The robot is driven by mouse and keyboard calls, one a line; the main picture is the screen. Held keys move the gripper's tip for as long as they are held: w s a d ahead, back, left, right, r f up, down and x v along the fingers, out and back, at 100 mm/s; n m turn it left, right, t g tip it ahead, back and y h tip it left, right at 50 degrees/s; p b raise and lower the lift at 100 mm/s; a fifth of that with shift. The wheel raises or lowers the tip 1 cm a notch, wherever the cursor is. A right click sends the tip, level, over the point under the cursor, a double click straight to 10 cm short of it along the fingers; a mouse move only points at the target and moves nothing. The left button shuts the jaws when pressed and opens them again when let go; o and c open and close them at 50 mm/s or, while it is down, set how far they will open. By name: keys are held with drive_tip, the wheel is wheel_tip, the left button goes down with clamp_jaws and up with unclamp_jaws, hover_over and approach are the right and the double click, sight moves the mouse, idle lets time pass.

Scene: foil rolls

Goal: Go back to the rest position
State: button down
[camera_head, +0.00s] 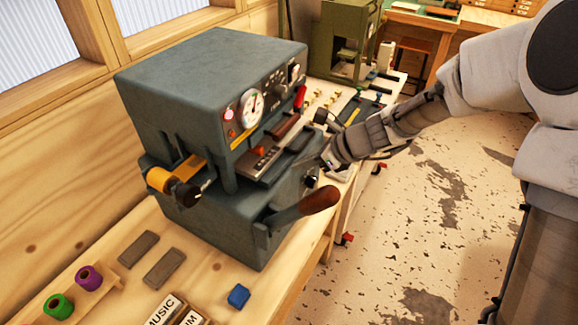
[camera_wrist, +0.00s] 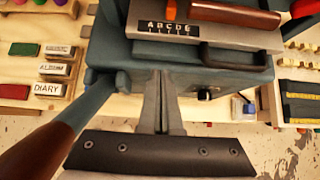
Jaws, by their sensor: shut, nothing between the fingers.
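My gripper (camera_wrist: 160,75) is shut, with nothing between its fingers. In the wrist view its fingers point at the front of the blue-grey press (camera_wrist: 125,60). In the head view my arm reaches in from the right, and its end is close to the right front side of the press (camera_head: 205,75). I cannot tell whether the fingertips touch it. A yellow foil roll (camera_head: 160,179) sits on the left side of the press. The brown lever handle (camera_head: 305,207) sticks out at the front, and it also shows in the wrist view (camera_wrist: 35,150).
A green roll (camera_head: 58,307) and a purple roll (camera_head: 89,277) stand on a holder at lower left. Label blocks (camera_head: 163,308) and a small blue block (camera_head: 238,296) lie on the bench. A green machine (camera_head: 345,40) stands behind. The floor (camera_head: 440,220) at right is open.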

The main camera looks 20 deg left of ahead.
drive_tip(key=s+d+r+n+t+h, duration=0.1)
drive_tip(key=s+d+r+n+h, duration=0.2)
drive_tip(key=d, duration=0.6)
drive_tip(key=s+d+r+n+t+h, duration=0.1)
drive_tip(key=s+d+r+n+h, duration=0.2)
drive_tip(key=s+d+r+n, duration=0.4)
drive_tip(key=s+d+r+n+t+h, duration=0.1)
drive_tip(key=s+d+r+n, duration=0.4)
drive_tip(key=s+d+n, duration=0.5)
drive_tip(key=d+h, duration=0.1)
drive_tip(key=d, duration=0.1)
drive_tip(key=shift+d+t+h, duration=0.4)
